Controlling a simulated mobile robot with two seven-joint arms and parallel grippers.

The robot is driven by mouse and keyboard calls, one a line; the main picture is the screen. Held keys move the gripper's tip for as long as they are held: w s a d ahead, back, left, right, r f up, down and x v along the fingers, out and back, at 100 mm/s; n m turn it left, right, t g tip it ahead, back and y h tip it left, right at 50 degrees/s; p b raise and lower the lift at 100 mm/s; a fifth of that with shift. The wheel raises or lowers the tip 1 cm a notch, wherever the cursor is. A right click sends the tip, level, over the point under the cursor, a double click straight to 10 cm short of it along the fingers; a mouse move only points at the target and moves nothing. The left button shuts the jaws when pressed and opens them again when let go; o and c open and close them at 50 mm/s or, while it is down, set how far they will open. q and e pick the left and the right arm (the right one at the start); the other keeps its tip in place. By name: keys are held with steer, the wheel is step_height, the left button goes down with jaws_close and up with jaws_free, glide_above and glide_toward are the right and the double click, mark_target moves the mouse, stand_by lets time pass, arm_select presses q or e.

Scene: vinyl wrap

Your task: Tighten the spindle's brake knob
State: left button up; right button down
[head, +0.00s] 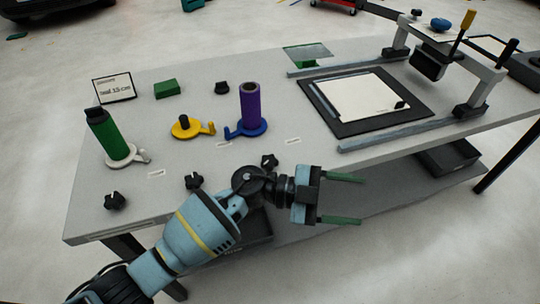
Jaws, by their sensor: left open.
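Three spindles stand on the table: a white one (121,158) with a green roll (103,131), a bare yellow one (184,127), and a blue one (246,129) with a purple roll (250,100). Each has a side arm at its base. Small black knob-like parts sit near the front edge: a left one (115,201), a middle one (194,181) and a right one (269,161). I cannot tell which is the brake knob. My left gripper (361,200) is open and empty, past the table's front edge, right of these parts. My right gripper is out of view.
A gantry with a blue knob (440,25) spans rails at the right. A black mat (415,110) holds a white sheet (356,97). A sign (114,87), green block (167,88) and black part (222,88) stand at the back. A lower shelf (400,188) lies below.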

arm_select(q)
step_height(320, 180, down, 3)
steer(key=w+a+m+g+y, duration=0.1)
steer(key=w+m+g+y, duration=0.15)
steer(key=y, duration=0.45)
step_height(320, 180, up, 5)
steer(key=n+t+y+b, duration=0.25)
steer(key=t+y, duration=0.35)
steer(key=y, duration=0.5)
glide_above(269, 160)
steer(key=shift+s+d+f+p, duration=0.15)
steer(key=shift+d+p, duration=0.15)
steer(key=shift+w+a+r+n, duration=0.25)
steer(key=shift+a+n, duration=0.05)
steer(key=shift+n, duration=0.1)
step_height(269, 160, down, 6)
steer(key=shift+f, duration=0.95)
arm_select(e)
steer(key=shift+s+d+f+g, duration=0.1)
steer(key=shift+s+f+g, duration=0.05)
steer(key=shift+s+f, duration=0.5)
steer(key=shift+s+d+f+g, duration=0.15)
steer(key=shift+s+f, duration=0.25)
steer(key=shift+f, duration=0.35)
arm_select(q)
steer(key=c, duration=1)
